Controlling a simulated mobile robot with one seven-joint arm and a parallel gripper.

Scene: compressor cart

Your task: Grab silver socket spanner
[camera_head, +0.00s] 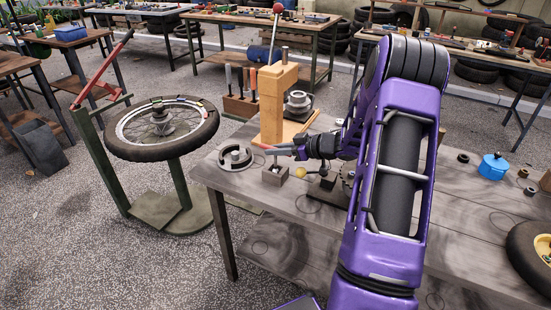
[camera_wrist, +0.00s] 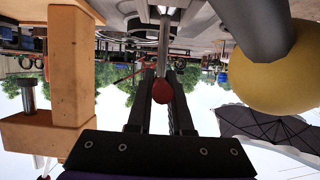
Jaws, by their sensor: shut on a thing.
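A silver shaft with a red end shows in the wrist view (camera_wrist: 163,45), and I take it to be the socket spanner. Its red end sits between the two dark fingers of my gripper (camera_wrist: 161,88), which is shut on it. In the head view my gripper (camera_head: 283,150) is above a small grey block (camera_head: 275,176) on the workbench, and a short silver part shows just over that block. The spanner's lower end is hard to make out, so I cannot tell whether it still sits in the block.
A wooden stand (camera_head: 270,103) rises just behind my gripper. A yellow ball (camera_wrist: 258,76) on a grey rod is close on the right in the wrist view. A round metal part (camera_head: 236,158) lies left on the bench, and a blue pot (camera_head: 493,167) stands far right.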

